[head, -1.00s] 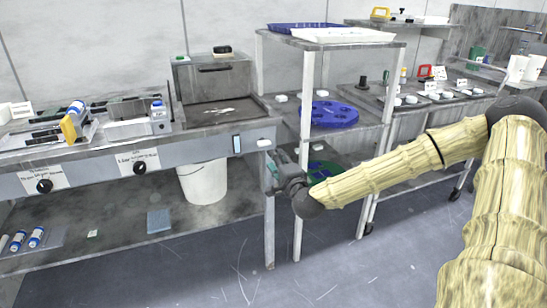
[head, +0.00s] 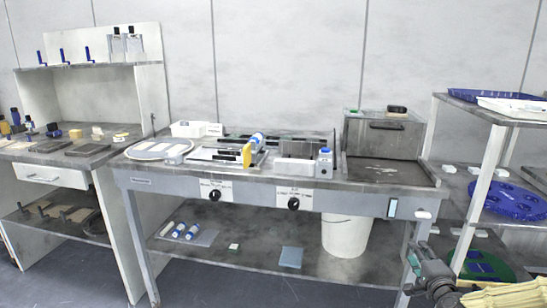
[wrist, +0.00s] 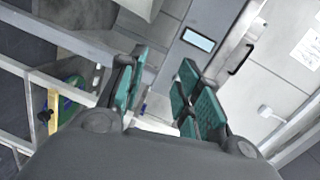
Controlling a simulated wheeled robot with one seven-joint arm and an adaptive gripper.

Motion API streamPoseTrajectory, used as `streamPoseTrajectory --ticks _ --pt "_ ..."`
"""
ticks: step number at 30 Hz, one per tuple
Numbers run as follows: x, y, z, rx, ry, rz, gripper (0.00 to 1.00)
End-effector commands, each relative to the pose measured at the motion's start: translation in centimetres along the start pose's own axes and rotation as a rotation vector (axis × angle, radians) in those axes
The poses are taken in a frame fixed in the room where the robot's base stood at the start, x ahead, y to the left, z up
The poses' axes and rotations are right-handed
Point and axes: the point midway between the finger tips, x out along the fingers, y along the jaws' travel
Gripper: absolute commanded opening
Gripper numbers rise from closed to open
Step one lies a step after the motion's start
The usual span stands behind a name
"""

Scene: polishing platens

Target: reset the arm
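My gripper (head: 418,268) is at the lower right of the head view, beside the right front leg of the middle bench (head: 240,180) and below its top. In the wrist view my gripper (wrist: 160,92) shows two fingers with teal pads, spread apart with nothing between them. My pale yellow arm (head: 500,297) enters from the lower right corner; most of it is out of the picture.
A shelf rack (head: 481,165) holding blue trays stands close to the right of my gripper. A white bucket (head: 345,236) is on the bench's lower shelf. Another workbench (head: 110,172) stands at the left. Open floor (head: 75,285) shows in front.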

Motion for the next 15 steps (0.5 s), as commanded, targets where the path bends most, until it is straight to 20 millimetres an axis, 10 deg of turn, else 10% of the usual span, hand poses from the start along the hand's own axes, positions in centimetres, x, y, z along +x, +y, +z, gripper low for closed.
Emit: streamPoseTrajectory --ticks 15 --pt "-5.7 14.1 11.6 -0.413 -0.316 0.340 0.34"
